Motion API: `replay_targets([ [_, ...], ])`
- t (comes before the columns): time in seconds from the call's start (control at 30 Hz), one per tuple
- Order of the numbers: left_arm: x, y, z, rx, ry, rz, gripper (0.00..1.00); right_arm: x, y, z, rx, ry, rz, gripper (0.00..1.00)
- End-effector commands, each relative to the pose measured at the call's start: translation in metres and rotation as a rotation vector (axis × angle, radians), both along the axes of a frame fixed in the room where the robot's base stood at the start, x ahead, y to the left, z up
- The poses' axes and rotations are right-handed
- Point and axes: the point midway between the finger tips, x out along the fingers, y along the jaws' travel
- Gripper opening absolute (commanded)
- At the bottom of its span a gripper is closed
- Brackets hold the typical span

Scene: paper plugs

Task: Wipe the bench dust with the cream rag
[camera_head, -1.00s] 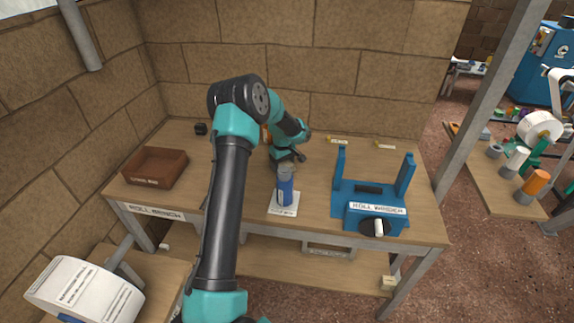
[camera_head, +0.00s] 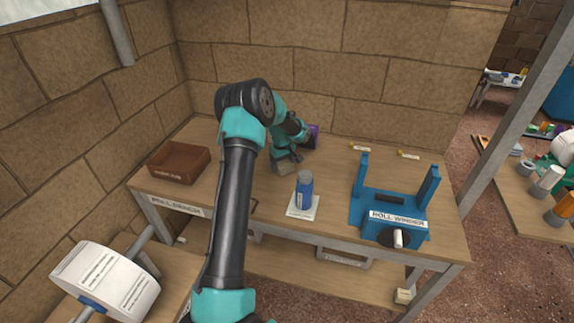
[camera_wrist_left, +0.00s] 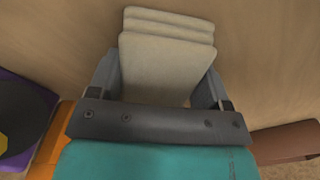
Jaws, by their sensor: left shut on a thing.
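The cream rag (camera_wrist_left: 165,65) is a folded, layered pad between the two fingers of my left gripper (camera_wrist_left: 165,88) in the left wrist view. In the head view my left gripper (camera_head: 287,160) points down over the bench (camera_head: 340,185), behind and left of the blue bottle. It is shut on the rag, which shows as a small tan patch (camera_head: 286,168) under the fingers. I cannot tell whether the rag touches the wood. No dust can be made out clearly. My right gripper is not in view.
A blue bottle (camera_head: 304,190) stands on a white card (camera_head: 302,211). The blue roll winder (camera_head: 395,220) is at right, and a brown tray (camera_head: 179,163) at left. A purple thing (camera_head: 312,137) stands behind my gripper. Bare wood lies between bottle and winder.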

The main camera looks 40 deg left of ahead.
Motion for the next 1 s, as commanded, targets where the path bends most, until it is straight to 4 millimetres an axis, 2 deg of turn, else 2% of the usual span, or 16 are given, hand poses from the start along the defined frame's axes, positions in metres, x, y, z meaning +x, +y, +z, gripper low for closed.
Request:
replay_targets([
  [0.07, 0.001, 0.000, 0.008, 0.001, -0.002, 0.000, 0.50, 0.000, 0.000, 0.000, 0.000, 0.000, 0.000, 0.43],
  [0.13, 0.001, 0.000, 0.026, 0.001, -0.003, 0.000, 0.50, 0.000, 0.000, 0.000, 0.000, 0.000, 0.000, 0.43],
  [0.6, -0.001, 0.001, 0.066, 0.000, -0.002, 0.002, 0.50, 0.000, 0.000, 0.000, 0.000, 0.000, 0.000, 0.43],
  [0.8, -0.001, 0.001, 0.080, 0.000, -0.001, 0.003, 0.50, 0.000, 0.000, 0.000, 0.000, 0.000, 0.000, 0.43],
  [1.0, -0.002, 0.001, 0.083, 0.000, -0.001, 0.003, 0.50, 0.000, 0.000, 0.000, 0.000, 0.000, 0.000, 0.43],
])
